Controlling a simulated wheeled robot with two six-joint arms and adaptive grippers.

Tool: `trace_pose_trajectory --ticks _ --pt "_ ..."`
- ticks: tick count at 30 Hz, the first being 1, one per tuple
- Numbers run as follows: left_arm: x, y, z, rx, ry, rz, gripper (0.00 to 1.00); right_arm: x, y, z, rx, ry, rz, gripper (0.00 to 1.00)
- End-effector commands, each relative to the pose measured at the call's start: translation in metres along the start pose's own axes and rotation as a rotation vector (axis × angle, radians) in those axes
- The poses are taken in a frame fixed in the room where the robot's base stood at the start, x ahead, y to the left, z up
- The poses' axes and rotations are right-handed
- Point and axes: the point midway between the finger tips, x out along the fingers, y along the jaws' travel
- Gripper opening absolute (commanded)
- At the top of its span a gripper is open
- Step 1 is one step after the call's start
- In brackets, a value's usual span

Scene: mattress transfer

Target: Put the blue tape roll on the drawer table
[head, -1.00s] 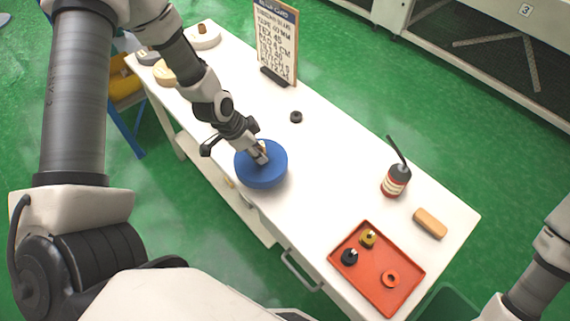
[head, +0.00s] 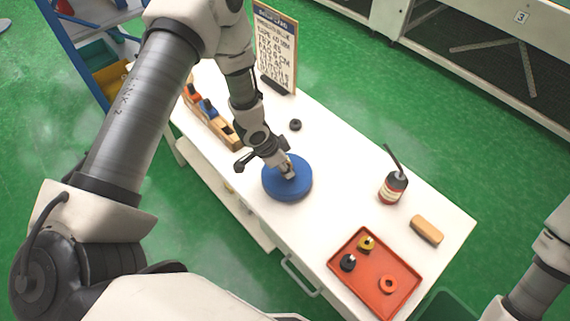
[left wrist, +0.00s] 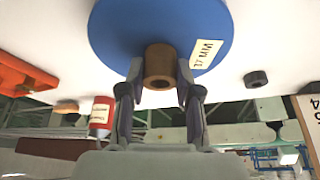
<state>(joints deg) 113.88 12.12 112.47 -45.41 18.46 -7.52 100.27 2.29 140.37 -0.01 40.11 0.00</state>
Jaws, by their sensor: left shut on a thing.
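The blue tape roll (head: 280,190) is a wide flat disc over the white drawer table (head: 345,170), near its front edge. My left gripper (head: 288,174) is shut on it from above. In the left wrist view the blue roll (left wrist: 120,35) fills the top, with a label reading "mm" on its face. My fingers (left wrist: 160,88) there close on its brown core (left wrist: 159,64) from both sides. I cannot tell whether the roll touches the tabletop. My right gripper is out of view; only part of that arm shows at the right edge.
A sign board (head: 275,50) and a wooden rack (head: 212,115) stand farther back. The table's middle is clear.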

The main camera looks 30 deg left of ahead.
Motion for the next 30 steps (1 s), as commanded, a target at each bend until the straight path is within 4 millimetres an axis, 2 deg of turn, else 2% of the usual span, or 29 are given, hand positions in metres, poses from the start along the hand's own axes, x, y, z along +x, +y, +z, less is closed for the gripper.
trace_pose_trajectory --ticks 3,4,6,14,18,23,29,30 --pt "0.004 0.0 0.002 0.0 0.0 0.0 0.0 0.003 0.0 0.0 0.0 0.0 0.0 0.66" --pt "0.003 0.0 0.001 0.0 0.0 0.0 0.4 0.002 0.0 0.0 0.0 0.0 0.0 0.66" --pt "0.003 0.0 0.001 0.0 0.0 0.0 0.58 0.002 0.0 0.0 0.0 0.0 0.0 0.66" --pt "0.002 0.0 0.001 -0.001 0.0 0.0 0.58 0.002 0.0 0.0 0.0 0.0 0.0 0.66" --pt "-0.006 -0.001 0.001 -0.003 0.0 -0.001 0.58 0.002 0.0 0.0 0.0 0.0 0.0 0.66" --pt "-0.039 -0.001 0.0 -0.004 0.005 -0.003 0.58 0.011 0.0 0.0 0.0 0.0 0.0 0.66" --pt "-0.095 -0.001 0.0 -0.005 0.008 -0.002 0.58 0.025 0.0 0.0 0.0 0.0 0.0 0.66" --pt "-0.096 -0.002 0.002 -0.004 0.005 -0.005 0.58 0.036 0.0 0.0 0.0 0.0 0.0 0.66"
